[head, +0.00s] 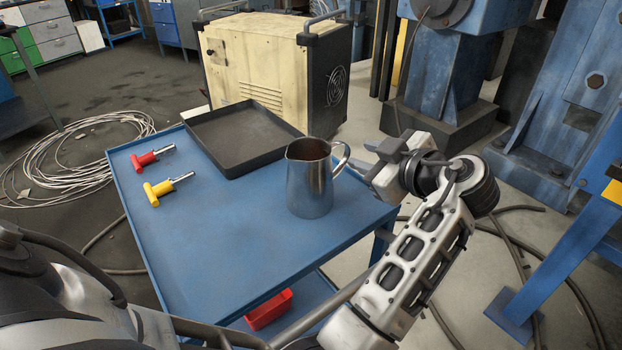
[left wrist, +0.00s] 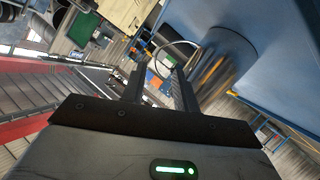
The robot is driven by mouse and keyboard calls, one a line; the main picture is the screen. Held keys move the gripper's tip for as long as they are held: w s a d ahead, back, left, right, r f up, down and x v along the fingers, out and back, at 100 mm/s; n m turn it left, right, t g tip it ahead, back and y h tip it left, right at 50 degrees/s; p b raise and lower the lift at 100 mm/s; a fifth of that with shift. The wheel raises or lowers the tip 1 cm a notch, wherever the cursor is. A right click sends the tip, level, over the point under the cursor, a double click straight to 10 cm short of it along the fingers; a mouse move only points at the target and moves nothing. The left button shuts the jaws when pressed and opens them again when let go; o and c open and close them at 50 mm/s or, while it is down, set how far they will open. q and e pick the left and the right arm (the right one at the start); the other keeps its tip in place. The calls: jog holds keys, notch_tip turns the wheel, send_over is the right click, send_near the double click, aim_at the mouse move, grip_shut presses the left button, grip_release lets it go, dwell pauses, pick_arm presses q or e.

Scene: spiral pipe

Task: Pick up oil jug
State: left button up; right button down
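The oil jug (head: 312,185) is a shiny metal pitcher standing upright on the blue cart's top (head: 230,240), near its right edge. Its handle (head: 344,158) points right, towards my left gripper (head: 378,156). In the left wrist view the jug (left wrist: 228,68) is at the upper right, tilted in the picture. Its looped handle (left wrist: 176,42) shows at the ends of the two fingers of my left gripper (left wrist: 160,72). The fingers are apart with a gap between them, and I see no grip on the handle. My right gripper is not in view.
A black tray (head: 210,162) lies behind the jug. Red (head: 145,160) and yellow (head: 158,190) handled tools lie at the cart's left. A cream machine cabinet (head: 260,60) stands behind. A red bin (head: 270,308) is on the lower shelf. The cart top's front is clear.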

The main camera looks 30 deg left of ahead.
aim_at(346, 146)
pick_arm(q)
jog(key=x, duration=0.5)
jog(key=p+x, duration=0.1)
jog(key=x, duration=0.1)
jog(key=shift+w+a+r, duration=0.2)
jog(key=shift+w, duration=0.05)
grip_shut()
